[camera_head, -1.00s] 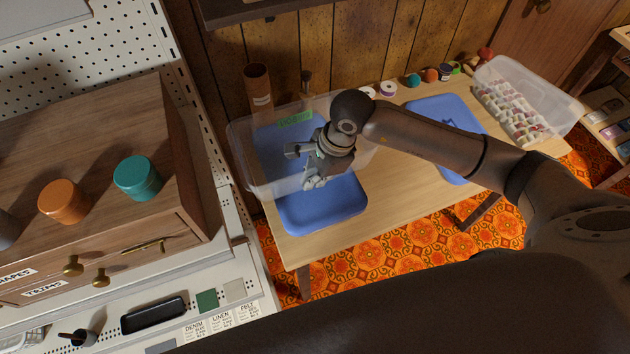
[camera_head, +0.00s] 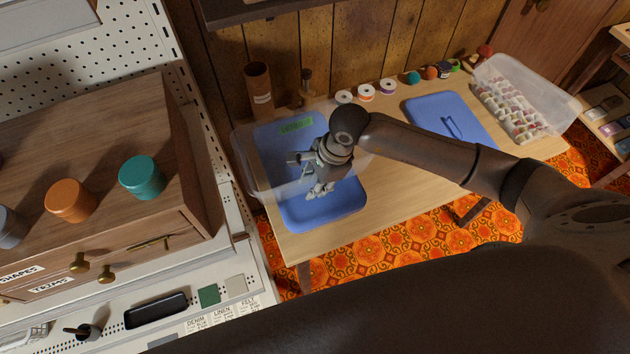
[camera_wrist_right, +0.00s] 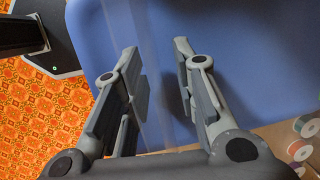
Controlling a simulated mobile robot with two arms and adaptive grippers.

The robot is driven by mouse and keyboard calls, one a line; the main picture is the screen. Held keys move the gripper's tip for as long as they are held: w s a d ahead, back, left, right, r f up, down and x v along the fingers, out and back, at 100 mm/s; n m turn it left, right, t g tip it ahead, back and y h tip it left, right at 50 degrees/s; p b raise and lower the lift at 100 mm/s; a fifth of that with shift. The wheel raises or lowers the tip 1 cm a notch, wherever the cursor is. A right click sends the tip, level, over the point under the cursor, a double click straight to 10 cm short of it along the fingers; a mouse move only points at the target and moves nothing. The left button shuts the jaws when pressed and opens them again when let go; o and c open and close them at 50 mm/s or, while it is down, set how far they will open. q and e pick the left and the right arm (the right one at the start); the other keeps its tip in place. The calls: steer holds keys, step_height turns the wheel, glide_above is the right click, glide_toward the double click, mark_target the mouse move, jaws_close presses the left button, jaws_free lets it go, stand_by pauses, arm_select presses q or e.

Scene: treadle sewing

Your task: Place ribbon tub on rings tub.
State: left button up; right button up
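A clear tub (camera_head: 246,168) with a green label (camera_head: 296,125) and blue showing through it stands at the left of the table. A blue lid or tray surface (camera_head: 325,207) extends at its near side; I cannot tell how the two are stacked. My right gripper (camera_head: 318,190) is over the blue area, at the tub's right part. An open clear tub (camera_head: 558,103) full of small rolls stands at the far right. The label is unreadable, so I cannot tell which tub is which. My left gripper is out of view.
A blue lid with a handle (camera_head: 432,112) lies on the table (camera_head: 410,185). Spools (camera_head: 366,92) and small coloured items line the back. A brown cylinder (camera_head: 259,88) stands behind the left tub. A wooden cabinet (camera_head: 90,130) with jars is at left.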

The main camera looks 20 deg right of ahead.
steer(key=shift+r, duration=0.15)
steer(key=shift+d+r, duration=0.1)
steer(key=shift+r, duration=0.15)
steer(key=b+v, duration=0.3)
steer(key=v, duration=0.7)
steer(key=shift+r, duration=0.3)
steer(key=shift+d+r, duration=0.1)
steer(key=shift+r, duration=0.35)
steer(key=shift+s+f, duration=0.1)
